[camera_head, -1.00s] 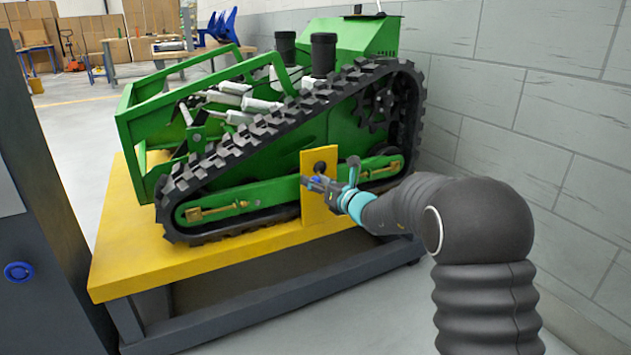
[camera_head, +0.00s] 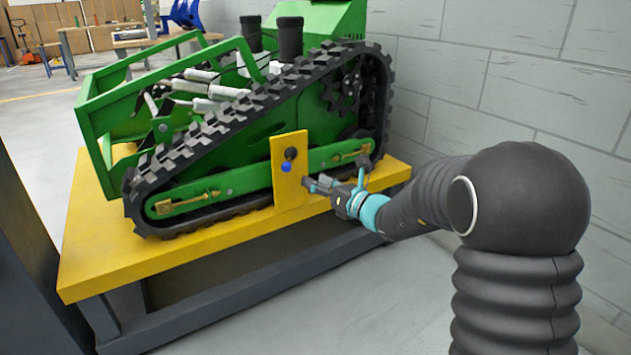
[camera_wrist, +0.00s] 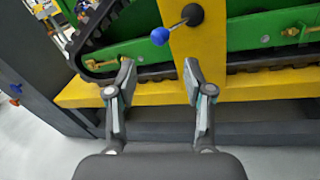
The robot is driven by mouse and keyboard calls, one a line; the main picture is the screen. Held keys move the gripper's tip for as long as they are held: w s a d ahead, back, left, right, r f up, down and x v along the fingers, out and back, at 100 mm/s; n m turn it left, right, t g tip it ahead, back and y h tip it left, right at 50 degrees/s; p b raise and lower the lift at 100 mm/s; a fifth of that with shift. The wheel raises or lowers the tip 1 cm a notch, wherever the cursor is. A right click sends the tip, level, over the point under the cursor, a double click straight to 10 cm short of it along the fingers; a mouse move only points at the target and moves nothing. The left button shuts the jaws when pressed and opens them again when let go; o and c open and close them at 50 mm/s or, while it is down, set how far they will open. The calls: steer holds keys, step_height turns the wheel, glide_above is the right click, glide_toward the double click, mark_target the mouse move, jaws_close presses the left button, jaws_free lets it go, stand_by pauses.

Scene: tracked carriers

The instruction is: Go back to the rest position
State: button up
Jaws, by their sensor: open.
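My gripper (camera_head: 318,183) is open and empty, in front of the yellow plate at the carrier's side. In the wrist view my gripper (camera_wrist: 158,82) shows two spread fingers with nothing between them. A lever with a blue ball knob (camera_head: 285,168) sticks out of the yellow plate (camera_head: 290,192). In the wrist view the blue knob (camera_wrist: 160,36) is beyond the fingertips, apart from them. The green tracked carrier (camera_head: 230,182) stands on the yellow table top.
The yellow table (camera_head: 110,268) has a dark grey frame under it. A grey block wall (camera_head: 450,80) runs along the right. A dark cabinet (camera_head: 25,270) stands at the left edge. Grey floor (camera_head: 390,300) is free in front of the table.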

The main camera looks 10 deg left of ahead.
steer(key=s+a+f+n+g, duration=0.2)
steer(key=s+f+n+g, duration=0.3)
steer(key=s+f+n, duration=0.3)
steer(key=s+d+n+g+h+p, duration=0.1)
steer(key=s+d+n+g+h, duration=0.3)
steer(key=s+n, duration=0.7)
steer(key=s+d+r+n+h+p, duration=0.45)
steer(key=s+d+n+h, duration=0.3)
steer(key=s+d, duration=0.6)
steer(key=s+d+r+n+t+h+p, duration=0.1)
steer(key=s+d+r+p, duration=0.1)
steer(key=r, duration=0.3)
steer(key=s+d+r+n+t+h+p, duration=0.1)
steer(key=s+d+r+t+p, duration=0.1)
steer(key=s+d+r, duration=0.2)
step_height(320, 180, up, 2)
steer(key=shift+s+d+r, duration=0.1)
steer(key=shift+s+d, duration=0.3)
steer(key=shift+d, duration=0.05)
